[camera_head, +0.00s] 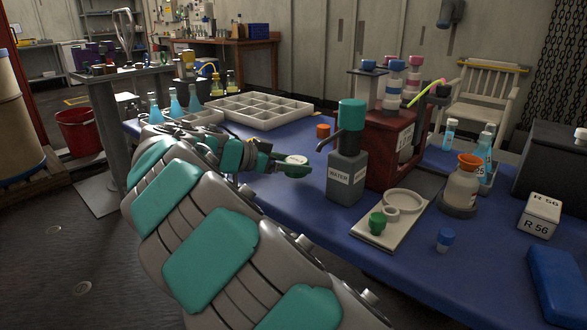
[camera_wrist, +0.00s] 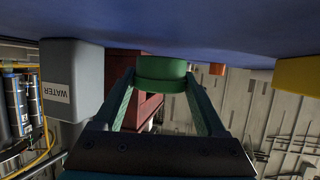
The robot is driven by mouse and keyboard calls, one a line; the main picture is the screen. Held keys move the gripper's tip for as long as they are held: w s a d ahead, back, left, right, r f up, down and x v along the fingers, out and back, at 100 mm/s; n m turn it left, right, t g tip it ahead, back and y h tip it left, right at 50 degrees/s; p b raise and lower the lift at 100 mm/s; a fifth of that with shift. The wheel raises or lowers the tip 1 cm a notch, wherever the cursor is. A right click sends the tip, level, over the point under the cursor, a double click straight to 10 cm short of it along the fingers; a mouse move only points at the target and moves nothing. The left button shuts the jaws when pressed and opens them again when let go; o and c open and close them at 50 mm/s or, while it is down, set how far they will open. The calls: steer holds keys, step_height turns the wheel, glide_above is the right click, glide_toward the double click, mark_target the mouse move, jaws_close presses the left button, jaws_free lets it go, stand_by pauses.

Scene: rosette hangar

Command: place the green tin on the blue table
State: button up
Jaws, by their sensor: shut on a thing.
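The green tin (camera_head: 297,168) is a low round tin with a pale top in the head view. It sits between the fingertips of my gripper (camera_head: 285,165), which is shut on it. In the wrist view the tin (camera_wrist: 161,72) shows between the two green fingers (camera_wrist: 162,85), close to the blue table surface. I cannot tell whether its base touches the blue table (camera_head: 290,215). In the head view the tin appears over the table's near part, left of the grey WATER dispenser.
The grey WATER dispenser (camera_head: 346,178) with a teal top stands just right of the tin. A dark red box (camera_head: 390,150) is behind it. An orange tin (camera_head: 323,131) and a pale compartment tray (camera_head: 262,112) stand farther back.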

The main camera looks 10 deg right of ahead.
steer(key=shift+f, duration=0.85)
steer(key=o, duration=1.3)
steer(key=b+v, duration=0.1)
steer(key=v, duration=1.1)
